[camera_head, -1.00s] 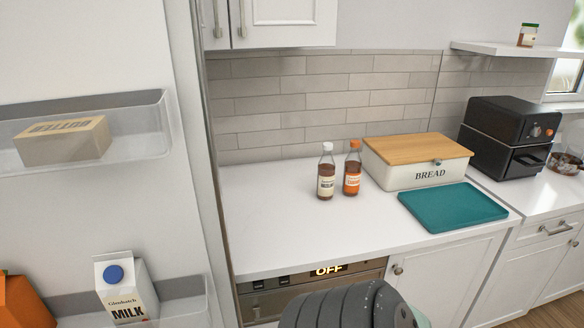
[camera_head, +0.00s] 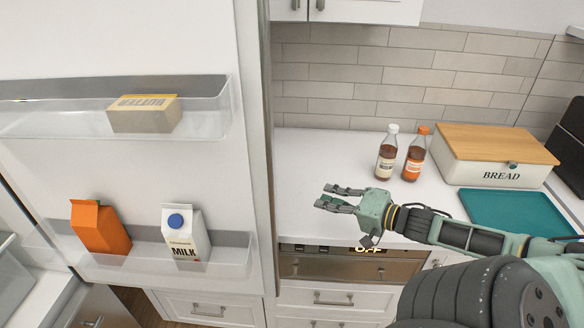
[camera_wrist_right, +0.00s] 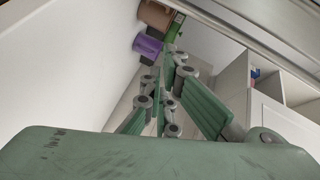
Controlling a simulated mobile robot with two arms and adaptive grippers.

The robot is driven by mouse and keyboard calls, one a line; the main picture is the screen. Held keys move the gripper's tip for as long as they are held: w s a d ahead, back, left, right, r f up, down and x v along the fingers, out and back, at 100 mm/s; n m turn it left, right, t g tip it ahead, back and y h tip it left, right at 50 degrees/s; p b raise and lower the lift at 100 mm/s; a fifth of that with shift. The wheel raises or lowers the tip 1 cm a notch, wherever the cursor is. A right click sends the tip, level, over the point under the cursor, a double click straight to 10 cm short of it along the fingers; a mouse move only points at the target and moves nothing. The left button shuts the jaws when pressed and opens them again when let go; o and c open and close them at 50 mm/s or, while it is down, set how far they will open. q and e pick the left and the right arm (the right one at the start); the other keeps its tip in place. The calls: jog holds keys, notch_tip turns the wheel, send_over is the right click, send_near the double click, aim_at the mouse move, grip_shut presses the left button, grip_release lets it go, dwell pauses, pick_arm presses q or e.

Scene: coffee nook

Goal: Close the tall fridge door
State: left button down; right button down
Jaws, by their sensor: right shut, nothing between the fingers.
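The tall fridge door (camera_head: 150,50) stands open at the left of the head view, its inner side with clear shelves facing me. Its upright right edge (camera_head: 258,120) is near the middle of the picture. My right gripper (camera_head: 332,198) is just right of that edge, in front of the counter, its fingers pointing left. It is shut and empty, and a gap shows between it and the door. Its green fingers also fill the middle of the wrist view (camera_wrist_right: 168,105). My left gripper is out of view.
The door's shelves hold a butter box (camera_head: 145,115), an orange carton (camera_head: 98,230) and a milk carton (camera_head: 186,238). Two bottles (camera_head: 387,155), a bread box (camera_head: 495,160) and a teal board (camera_head: 520,213) are on the counter (camera_head: 310,160). The wrist view shows a purple bin (camera_wrist_right: 147,46).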

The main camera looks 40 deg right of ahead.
notch_tip(320, 180, up, 8)
jog(key=w+t+y, duration=0.1)
jog(key=y, duration=0.4)
jog(key=b+x, duration=0.3)
jog(key=x, duration=0.8)
jog(key=shift+m, duration=0.3)
jog(key=s+a+p, duration=0.2)
jog(key=s, duration=0.1)
jog(key=shift+a+r, duration=0.15)
jog(key=shift+a, duration=0.15)
jog(key=shift+s, duration=0.1)
